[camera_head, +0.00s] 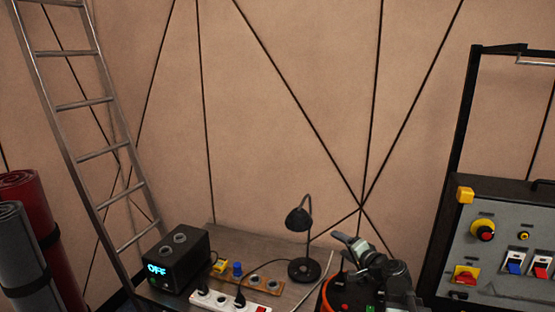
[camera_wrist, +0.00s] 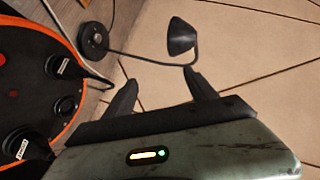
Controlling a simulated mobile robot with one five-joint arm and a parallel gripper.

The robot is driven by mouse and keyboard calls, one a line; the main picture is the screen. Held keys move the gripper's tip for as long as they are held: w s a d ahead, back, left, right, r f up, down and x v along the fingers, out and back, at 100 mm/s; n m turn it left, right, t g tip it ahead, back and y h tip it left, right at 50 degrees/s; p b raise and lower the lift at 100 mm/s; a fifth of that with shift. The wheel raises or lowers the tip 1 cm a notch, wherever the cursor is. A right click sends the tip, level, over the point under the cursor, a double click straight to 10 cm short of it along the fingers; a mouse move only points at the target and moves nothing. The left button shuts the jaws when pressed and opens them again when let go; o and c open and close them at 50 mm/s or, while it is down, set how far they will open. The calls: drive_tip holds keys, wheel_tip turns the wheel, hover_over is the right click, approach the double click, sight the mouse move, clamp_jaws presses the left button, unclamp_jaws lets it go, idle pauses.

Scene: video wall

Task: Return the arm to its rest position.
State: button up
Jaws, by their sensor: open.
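My gripper (camera_wrist: 161,80) shows in the wrist view with its two dark fingers spread apart and nothing between them. In the head view my arm is folded low at the bottom, right of centre, with the gripper (camera_head: 350,242) at its upper end, in front of the table. The fingers are too small there to make out clearly. In the wrist view a black desk lamp (camera_wrist: 181,38) appears beyond the fingertips. The lamp also stands in the head view (camera_head: 299,220), left of the arm, with a visible gap between them.
A wooden table (camera_head: 225,238) holds a black box (camera_head: 179,259) reading OFF, a white power strip (camera_head: 215,298) and a board (camera_head: 262,284) with sockets. A ladder (camera_head: 85,105) leans at left beside rolled mats (camera_head: 28,226). A control panel (camera_head: 500,250) stands at right.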

drive_tip(key=s+a+f+n+g, duration=0.4)
drive_tip(key=s+a+f, duration=0.15)
drive_tip(key=a, duration=0.25)
drive_tip(key=s+a+f+n+g, duration=0.4)
drive_tip(key=a+f, duration=0.3)
drive_tip(key=a, duration=0.1)
drive_tip(key=s+d+f+n+g+h, duration=0.1)
drive_tip(key=s+d+f+g+h, duration=0.3)
drive_tip(key=s+d, duration=0.5)
drive_tip(key=shift+s+d+f+g+h, duration=0.2)
drive_tip(key=shift+s+f+g+h, duration=0.2)
drive_tip(key=shift+s+g+h, duration=0.4)
